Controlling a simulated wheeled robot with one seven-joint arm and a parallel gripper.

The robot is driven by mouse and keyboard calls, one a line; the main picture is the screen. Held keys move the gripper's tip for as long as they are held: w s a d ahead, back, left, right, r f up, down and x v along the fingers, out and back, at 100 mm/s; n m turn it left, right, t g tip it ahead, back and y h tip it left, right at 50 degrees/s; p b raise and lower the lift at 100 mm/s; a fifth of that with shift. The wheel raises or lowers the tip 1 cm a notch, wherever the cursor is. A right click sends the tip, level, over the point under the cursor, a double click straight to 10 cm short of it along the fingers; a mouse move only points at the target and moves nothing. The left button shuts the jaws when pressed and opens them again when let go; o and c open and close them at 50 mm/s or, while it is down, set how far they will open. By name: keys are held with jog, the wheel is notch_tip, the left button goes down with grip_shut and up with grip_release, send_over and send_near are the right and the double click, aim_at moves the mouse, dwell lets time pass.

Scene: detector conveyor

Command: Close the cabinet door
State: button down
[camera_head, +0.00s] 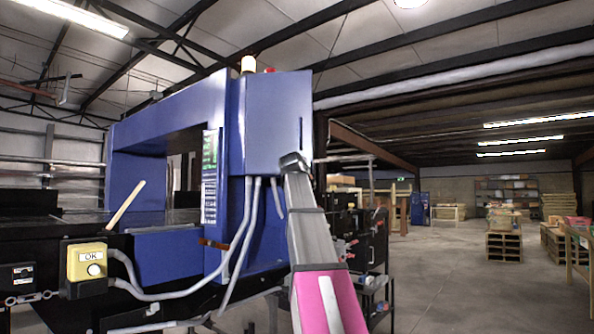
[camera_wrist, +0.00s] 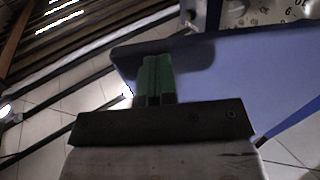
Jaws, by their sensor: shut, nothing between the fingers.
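The blue cabinet (camera_head: 272,125) is on the blue detector frame in the head view. My arm reaches up to its lower right corner, and my gripper's fingers cannot be made out there. In the wrist view my gripper (camera_wrist: 156,62) shows two green fingers close together, with nothing between them. They are in front of a flat blue panel (camera_wrist: 240,85), which looks like the cabinet door. A shadow lies on the panel around the fingertips; I cannot tell whether they touch it. A dial face with numbers (camera_wrist: 262,12) shows past the panel's edge, so the door looks at least partly open.
A yellow OK button box (camera_head: 88,264) stands at the lower left, with grey conduits (camera_head: 240,245) running up to the cabinet. A black rack (camera_head: 370,240) stands behind my arm. The floor (camera_head: 450,285) to the right is clear up to the pallets (camera_head: 504,244).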

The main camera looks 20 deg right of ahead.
jog(key=shift+x, duration=1.5)
jog(key=w+n+t+y, duration=0.1)
jog(key=w+n+y, duration=0.2)
jog(key=w, duration=1.7)
jog(key=shift+w+d+t+y, duration=0.35)
jog(key=shift+t+y, duration=0.05)
jog(key=shift+y, duration=0.3)
jog(key=shift+r, duration=0.1)
